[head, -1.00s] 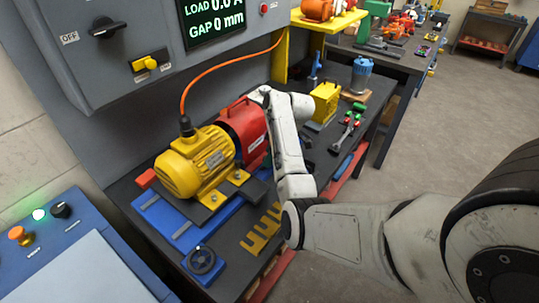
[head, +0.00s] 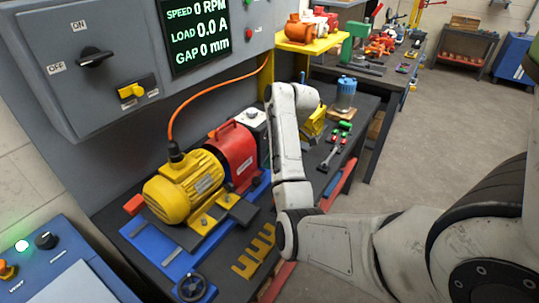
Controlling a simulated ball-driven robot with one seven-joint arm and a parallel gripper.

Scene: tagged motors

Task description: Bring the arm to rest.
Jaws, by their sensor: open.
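My arm reaches in from the right and bends at a pale grey elbow in front of the bench. Its forearm rises from there, and the pale wrist bends over to the right at the top, in front of a yellow box (head: 316,121). My gripper's fingers do not show; they are hidden behind the arm or out of sight. The yellow motor (head: 183,190) sits on a blue base (head: 155,243), with a red housing (head: 233,155) at its right end. An orange cable joins the motor's top. The arm appears clear of the motor.
The grey control panel (head: 60,50) with a display (head: 195,35) stands behind the bench. A yellow slotted plate (head: 256,252) and a handwheel (head: 191,287) lie near the front. Open floor (head: 440,130) lies to the right.

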